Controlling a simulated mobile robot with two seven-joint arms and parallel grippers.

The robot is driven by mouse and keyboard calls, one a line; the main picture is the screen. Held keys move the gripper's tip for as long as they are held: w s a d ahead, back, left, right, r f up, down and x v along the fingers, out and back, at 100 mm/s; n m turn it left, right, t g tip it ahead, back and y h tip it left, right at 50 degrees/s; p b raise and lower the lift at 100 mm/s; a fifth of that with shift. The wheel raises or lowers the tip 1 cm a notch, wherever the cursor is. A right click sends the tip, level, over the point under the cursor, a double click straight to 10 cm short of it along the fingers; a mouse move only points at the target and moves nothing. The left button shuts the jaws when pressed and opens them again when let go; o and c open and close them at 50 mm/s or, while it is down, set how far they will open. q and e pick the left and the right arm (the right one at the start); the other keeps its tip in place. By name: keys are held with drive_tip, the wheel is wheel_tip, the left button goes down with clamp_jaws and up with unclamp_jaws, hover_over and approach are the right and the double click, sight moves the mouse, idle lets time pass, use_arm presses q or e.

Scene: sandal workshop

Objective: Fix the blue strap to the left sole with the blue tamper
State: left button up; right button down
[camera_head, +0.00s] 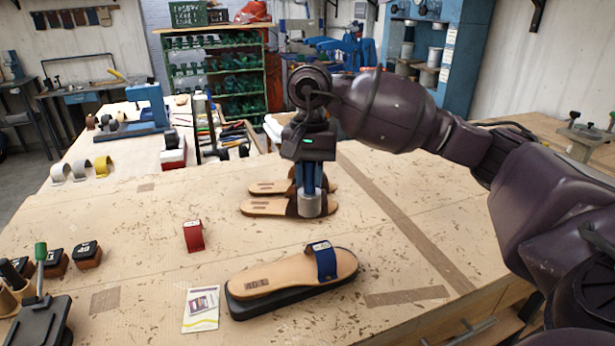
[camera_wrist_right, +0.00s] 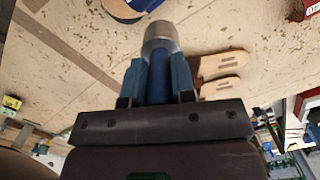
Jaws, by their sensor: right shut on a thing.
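The left sole (camera_head: 283,278) lies on a black base near the front of the bench. The blue strap (camera_head: 325,262) arches over its right part; whether it is fixed cannot be told. My right gripper (camera_head: 311,172) is shut on the blue tamper (camera_head: 311,203), which hangs upright with its grey metal head down, behind the sole and strap. In the right wrist view the tamper head (camera_wrist_right: 160,40) sticks out between the fingers (camera_wrist_right: 158,80). A small part of the strap and base shows at the top there. My left gripper is not in view.
Two sandals (camera_head: 265,207) with dark straps lie behind the tamper. Dark stamp blocks (camera_head: 87,254) and a black tool (camera_head: 41,320) are at left. The bench between is clear.

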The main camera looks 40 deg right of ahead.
sight(310, 192)
drive_tip(key=shift+s+f, duration=0.15)
drive_tip(key=shift+f, duration=0.3)
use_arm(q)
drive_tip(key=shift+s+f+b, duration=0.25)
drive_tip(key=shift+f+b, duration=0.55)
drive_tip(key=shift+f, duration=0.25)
use_arm(e)
drive_tip(key=shift+f, duration=2.5)
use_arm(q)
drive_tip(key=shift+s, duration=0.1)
use_arm(e)
drive_tip(key=shift+f, duration=0.3)
wheel_tip(310, 192, down, 3)
drive_tip(key=b, duration=0.2)
drive_tip(key=shift+b, duration=0.35)
drive_tip(key=shift+r+p, duration=0.55)
drive_tip(key=shift+r, duration=1.4)
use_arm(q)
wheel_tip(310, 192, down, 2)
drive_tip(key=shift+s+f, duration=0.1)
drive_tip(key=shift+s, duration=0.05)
use_arm(e)
drive_tip(key=shift+f, duration=0.15)
